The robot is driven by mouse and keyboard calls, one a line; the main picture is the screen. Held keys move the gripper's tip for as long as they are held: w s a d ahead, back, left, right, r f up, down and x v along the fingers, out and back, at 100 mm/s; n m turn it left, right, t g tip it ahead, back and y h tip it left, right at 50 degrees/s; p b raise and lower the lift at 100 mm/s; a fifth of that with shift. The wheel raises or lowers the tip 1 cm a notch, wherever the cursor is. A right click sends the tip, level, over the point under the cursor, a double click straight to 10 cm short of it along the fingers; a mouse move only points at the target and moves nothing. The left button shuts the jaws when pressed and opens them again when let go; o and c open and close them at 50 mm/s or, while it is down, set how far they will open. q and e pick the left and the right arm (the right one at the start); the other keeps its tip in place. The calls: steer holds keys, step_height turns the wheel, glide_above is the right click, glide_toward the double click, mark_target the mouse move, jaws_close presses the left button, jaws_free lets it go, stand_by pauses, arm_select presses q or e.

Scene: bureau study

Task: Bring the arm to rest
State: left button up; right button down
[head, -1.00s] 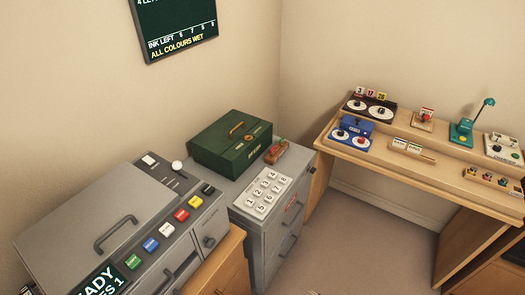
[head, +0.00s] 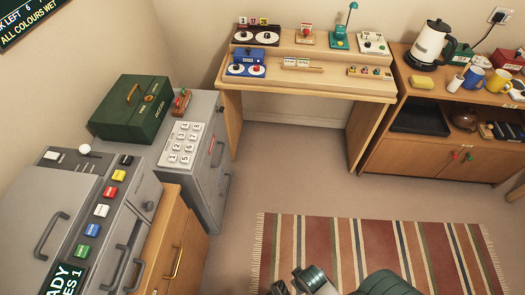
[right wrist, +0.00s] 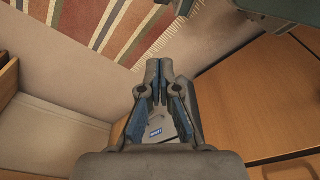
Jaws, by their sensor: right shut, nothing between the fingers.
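My right gripper (right wrist: 158,72) shows in the right wrist view with its two fingertips together and nothing between them. It is over the floor and a wooden cabinet top, apart from the surfaces as far as I can tell. In the head view, grey and dark green parts of my arm (head: 315,279) show at the bottom edge, over the striped rug (head: 320,247). The fingers cannot be made out there. My left gripper is in neither view.
A grey machine with coloured buttons (head: 110,215) and a grey cabinet (head: 208,160) with a green box (head: 133,107) stand left. A wooden desk (head: 310,85) is at the back. A kettle (head: 430,43) stands on a sideboard (head: 400,156) at right. The middle floor is open.

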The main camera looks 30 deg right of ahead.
arm_select(q)
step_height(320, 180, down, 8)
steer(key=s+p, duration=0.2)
steer(key=p, duration=0.8)
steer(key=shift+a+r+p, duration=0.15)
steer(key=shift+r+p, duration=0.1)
steer(key=shift+p, duration=0.1)
arm_select(e)
step_height(320, 180, down, 8)
steer(key=s, duration=0.2)
steer(key=shift+d+r, duration=0.25)
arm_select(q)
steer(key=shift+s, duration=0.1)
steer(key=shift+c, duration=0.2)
arm_select(e)
steer(key=shift+s+d, duration=0.1)
